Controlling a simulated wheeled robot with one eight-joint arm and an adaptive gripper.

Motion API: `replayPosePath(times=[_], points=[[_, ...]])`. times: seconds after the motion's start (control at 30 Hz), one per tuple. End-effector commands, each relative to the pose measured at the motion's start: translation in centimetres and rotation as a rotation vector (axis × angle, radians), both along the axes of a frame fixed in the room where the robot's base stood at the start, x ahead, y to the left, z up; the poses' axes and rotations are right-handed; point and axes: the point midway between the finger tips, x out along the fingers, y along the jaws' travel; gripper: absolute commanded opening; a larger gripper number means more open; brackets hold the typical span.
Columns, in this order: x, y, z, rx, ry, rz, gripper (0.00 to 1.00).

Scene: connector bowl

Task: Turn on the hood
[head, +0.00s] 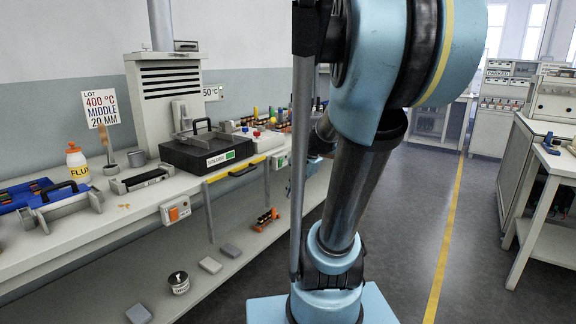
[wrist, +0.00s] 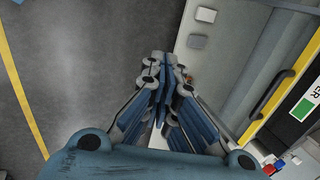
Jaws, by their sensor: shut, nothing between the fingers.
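The hood (head: 170,85), a grey-white louvred unit, stands against the wall at the back of the bench. A small white box with an orange part (head: 176,210) is on the bench front, left of the yellow rail. A similar smaller box (head: 280,160) is on the bench front to the right. I cannot read either one, so I cannot tell which belongs to the hood. My gripper (wrist: 161,58) is shut and empty in the wrist view, pointing over the floor beside the bench, apart from the bench front. In the head view, my arm hides much of the bench's right end.
A black solder unit (head: 207,154) sits below the hood, behind a yellow rail (head: 232,171) with a black handle. A sign (head: 100,108), a flux bottle (head: 77,163) and a blue case (head: 35,192) are at left. The aisle floor (head: 412,245) is clear.

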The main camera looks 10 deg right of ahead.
Motion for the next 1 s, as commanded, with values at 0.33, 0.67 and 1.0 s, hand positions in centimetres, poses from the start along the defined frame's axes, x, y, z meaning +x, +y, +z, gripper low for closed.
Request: replayPosePath(times=[0.33,0.67,1.0], points=[[7.3,-1.1,1.7,0.198,0.047,-0.303,0.0],[14.3,-3.2,2.4,0.396,0.109,-0.579,0.0],[21.3,-6.4,2.3,0.61,0.191,-0.85,0.0]])
